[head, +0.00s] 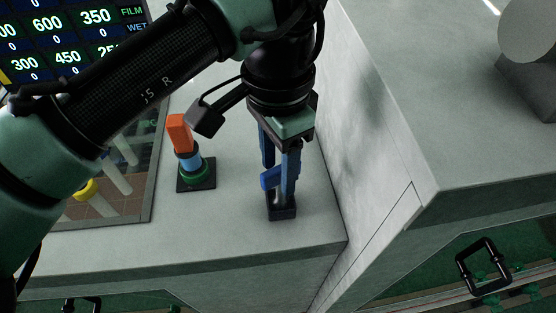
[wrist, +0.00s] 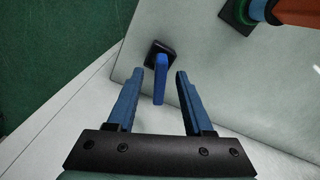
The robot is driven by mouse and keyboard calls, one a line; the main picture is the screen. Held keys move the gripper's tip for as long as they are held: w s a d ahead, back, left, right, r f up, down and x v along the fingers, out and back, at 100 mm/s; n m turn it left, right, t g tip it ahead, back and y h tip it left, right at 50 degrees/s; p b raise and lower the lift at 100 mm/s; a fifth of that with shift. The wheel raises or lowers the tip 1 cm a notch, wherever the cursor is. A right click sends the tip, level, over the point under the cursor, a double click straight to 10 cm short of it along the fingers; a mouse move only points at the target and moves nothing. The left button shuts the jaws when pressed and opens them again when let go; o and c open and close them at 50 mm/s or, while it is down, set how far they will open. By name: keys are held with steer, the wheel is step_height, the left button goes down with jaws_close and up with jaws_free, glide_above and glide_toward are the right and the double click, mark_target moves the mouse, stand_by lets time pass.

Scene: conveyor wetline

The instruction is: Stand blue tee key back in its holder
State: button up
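The blue tee key (wrist: 160,82) shows in the wrist view as a blue bar rising from a small dark square holder (wrist: 153,46). It looks upright, with its lower end at the holder. In the head view, the key's blue handle (head: 269,179) is just above the dark holder (head: 282,212), partly hidden by my fingers. My gripper (wrist: 159,76) points down over the holder, its two blue fingers open on either side of the key. Gaps show between the key and both fingers in the wrist view. How far the key sits in the holder is hidden.
A stacked orange, blue and green switch post (head: 187,160) stands left of the holder, and shows at the wrist view's top right. A tall grey wall (head: 375,130) rises close on the right. The counter's front edge (head: 190,266) is near. A display panel (head: 60,40) is at upper left.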

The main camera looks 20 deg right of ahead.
step_height(320, 180, up, 13)
steer(key=b, duration=0.2)
stand_by(0.6)
